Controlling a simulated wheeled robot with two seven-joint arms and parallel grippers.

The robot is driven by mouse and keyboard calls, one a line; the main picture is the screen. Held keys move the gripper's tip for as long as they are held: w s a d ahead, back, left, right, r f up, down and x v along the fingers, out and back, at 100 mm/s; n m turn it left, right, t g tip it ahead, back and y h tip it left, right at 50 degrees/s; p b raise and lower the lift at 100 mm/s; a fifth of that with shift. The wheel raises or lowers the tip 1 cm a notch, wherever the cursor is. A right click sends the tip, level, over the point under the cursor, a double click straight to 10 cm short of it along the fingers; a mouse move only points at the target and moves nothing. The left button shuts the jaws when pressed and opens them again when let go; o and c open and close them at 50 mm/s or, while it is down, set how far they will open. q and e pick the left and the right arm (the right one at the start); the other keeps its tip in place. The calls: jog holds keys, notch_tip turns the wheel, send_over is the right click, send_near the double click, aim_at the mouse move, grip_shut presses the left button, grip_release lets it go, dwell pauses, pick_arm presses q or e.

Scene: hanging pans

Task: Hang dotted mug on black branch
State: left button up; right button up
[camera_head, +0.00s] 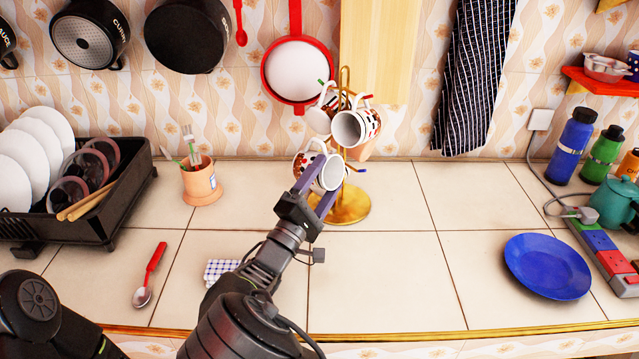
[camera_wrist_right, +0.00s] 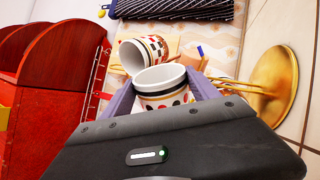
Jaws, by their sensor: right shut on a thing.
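My right gripper (camera_head: 318,188) is shut on a white mug with red and dark dots (camera_head: 331,172), beside the lower part of the gold mug stand (camera_head: 349,207). In the right wrist view the held mug (camera_wrist_right: 162,84) sits between the purple fingers, its opening facing up in the picture. Branch tips show green (camera_head: 320,82), red (camera_head: 366,97) and, in the wrist view, blue (camera_wrist_right: 200,51). I cannot make out a black tip. My left gripper is out of view.
A utensil cup (camera_head: 201,185) and dish rack (camera_head: 80,215) stand at left. A red spoon (camera_head: 150,272) and checked cloth (camera_head: 218,270) lie in front. A blue plate (camera_head: 547,266) and bottles (camera_head: 572,146) are at right. The counter's middle right is clear.

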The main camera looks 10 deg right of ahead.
jog(key=shift+w+d, duration=0.3)
jog(key=shift+d, duration=0.15)
jog(key=shift+w+d+f+b, duration=0.6)
jog(key=shift+w+d+b, duration=0.2)
jog(key=shift+d, duration=0.1)
jog(key=o, duration=1.8)
jog(key=shift+f, duration=0.1)
jog(key=shift+s, duration=0.1)
jog(key=b+v, duration=0.1)
jog(key=v, duration=0.6)
jog(key=shift+s+a+b, duration=0.25)
jog(key=shift+b, duration=0.1)
